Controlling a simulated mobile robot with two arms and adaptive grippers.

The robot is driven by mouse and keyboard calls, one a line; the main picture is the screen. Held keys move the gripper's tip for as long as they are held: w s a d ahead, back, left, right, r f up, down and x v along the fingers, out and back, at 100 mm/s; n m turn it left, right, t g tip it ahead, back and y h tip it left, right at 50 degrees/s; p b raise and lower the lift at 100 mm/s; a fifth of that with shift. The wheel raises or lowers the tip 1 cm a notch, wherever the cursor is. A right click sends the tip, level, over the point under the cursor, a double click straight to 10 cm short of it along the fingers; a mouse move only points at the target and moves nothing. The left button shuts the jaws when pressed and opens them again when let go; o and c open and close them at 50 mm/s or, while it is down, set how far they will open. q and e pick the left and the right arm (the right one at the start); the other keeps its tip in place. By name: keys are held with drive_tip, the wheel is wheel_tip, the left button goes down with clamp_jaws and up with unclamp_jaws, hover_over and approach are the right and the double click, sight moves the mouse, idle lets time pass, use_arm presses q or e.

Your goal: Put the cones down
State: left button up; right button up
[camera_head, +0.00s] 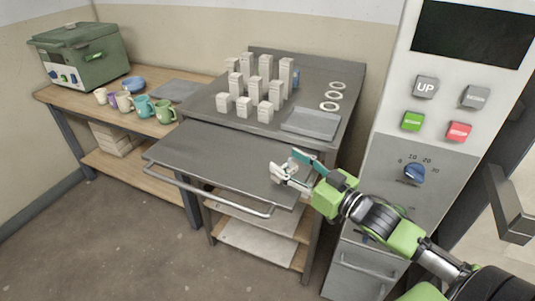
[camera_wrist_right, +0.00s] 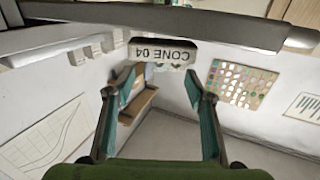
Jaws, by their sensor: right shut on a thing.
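My right gripper (camera_head: 294,167) reaches in from the lower right over the right end of a grey pull-out shelf (camera_head: 215,160). It is shut on a small pale cone pack (camera_head: 283,172). In the right wrist view the cone pack (camera_wrist_right: 163,53) shows a label reading "CONE 04", upside down, between the tips of the teal fingers of my right gripper (camera_wrist_right: 160,82). I cannot tell whether the pack touches the shelf. My left gripper is not in view.
Behind the shelf, a grey worktop (camera_head: 207,102) carries several pale posts (camera_head: 265,66), white rings (camera_head: 331,95) and a grey slab (camera_head: 311,123). A wooden bench (camera_head: 75,98) at left holds mugs and a green box (camera_head: 80,55). A control panel (camera_head: 440,110) stands at right. The pull-out shelf's left part is clear.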

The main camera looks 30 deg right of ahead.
sight(288, 166)
drive_tip(key=x, duration=0.5)
drive_tip(key=shift+w+r, duration=0.1)
drive_tip(key=shift+w, duration=0.2)
drive_tip(key=shift+w+a+f+p, duration=0.2)
drive_tip(key=shift+w+f, duration=0.1)
drive_tip(key=shift+w, duration=0.3)
drive_tip(key=shift+w+a+f+p, duration=0.1)
drive_tip(key=shift+w+a+f, duration=0.15)
drive_tip(key=shift+w, duration=0.4)
drive_tip(key=shift+s+f, duration=0.1)
drive_tip(key=shift+f, duration=0.15)
drive_tip(key=shift+f, duration=0.1)
drive_tip(key=o, duration=1.1)
drive_tip(key=shift+s+d, duration=0.15)
drive_tip(key=shift+s, duration=0.2)
drive_tip(key=v, duration=1.1)
drive_tip(key=shift+s, duration=0.15)
